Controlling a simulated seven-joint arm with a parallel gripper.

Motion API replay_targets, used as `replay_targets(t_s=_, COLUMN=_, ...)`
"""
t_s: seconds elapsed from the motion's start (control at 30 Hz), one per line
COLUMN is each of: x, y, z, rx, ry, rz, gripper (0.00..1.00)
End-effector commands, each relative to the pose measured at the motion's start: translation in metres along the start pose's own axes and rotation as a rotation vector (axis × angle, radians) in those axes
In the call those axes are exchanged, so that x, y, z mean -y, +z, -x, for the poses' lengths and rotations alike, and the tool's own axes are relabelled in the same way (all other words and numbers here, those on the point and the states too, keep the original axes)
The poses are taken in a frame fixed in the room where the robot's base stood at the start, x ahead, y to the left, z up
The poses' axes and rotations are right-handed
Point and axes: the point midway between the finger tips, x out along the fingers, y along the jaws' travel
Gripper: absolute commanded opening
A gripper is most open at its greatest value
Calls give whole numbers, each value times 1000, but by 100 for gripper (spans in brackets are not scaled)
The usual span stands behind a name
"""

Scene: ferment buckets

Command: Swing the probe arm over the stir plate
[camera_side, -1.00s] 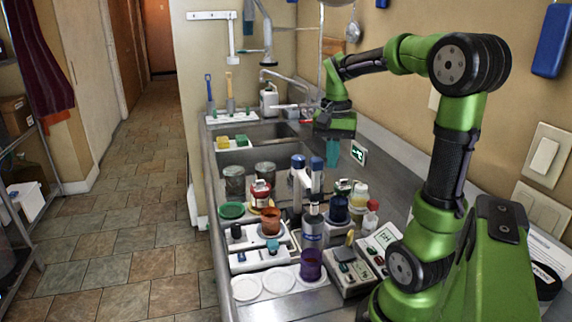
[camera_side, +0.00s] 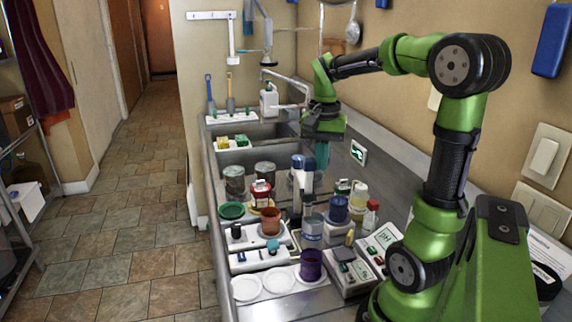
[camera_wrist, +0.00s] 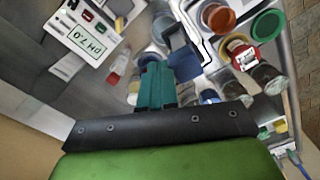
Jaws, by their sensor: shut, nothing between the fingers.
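The probe arm (camera_side: 309,178) is a pale stand with blue-topped upright parts in the middle of the counter; the dark blue piece (camera_wrist: 184,58) beside my fingertips in the wrist view looks like part of it. A white stir plate (camera_side: 250,243) with a black knob stands left of it and carries an orange-brown cup (camera_side: 271,221). A similar white unit (camera_side: 243,262) with a teal knob is in front. My gripper (camera_side: 321,158) points down, behind and right of the probe arm's blue tops. Its teal fingers (camera_wrist: 155,72) are shut and empty; whether they touch the arm is unclear.
A purple cup (camera_side: 311,264) and white discs (camera_side: 278,279) are at the front. A pH meter (camera_side: 379,242) and bottles crowd the right. Jars (camera_side: 234,180), a red-labelled jar (camera_side: 261,194) and a green lid (camera_side: 232,210) stand left. The sink (camera_side: 262,153) lies behind.

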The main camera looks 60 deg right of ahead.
Motion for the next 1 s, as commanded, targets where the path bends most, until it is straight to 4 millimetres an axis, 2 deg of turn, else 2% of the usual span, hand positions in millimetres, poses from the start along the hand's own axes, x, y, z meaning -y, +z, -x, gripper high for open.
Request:
replay_targets(t_s=0.47, x=4, y=3, z=0, rx=0, ry=0, rz=1, gripper=0)
replay_targets(t_s=0.8, x=28, y=15, z=0, rx=1, ry=0, rz=3, gripper=0)
replay_targets(t_s=1.0, x=32, y=17, z=0, rx=0, ry=0, rz=-1, gripper=0)
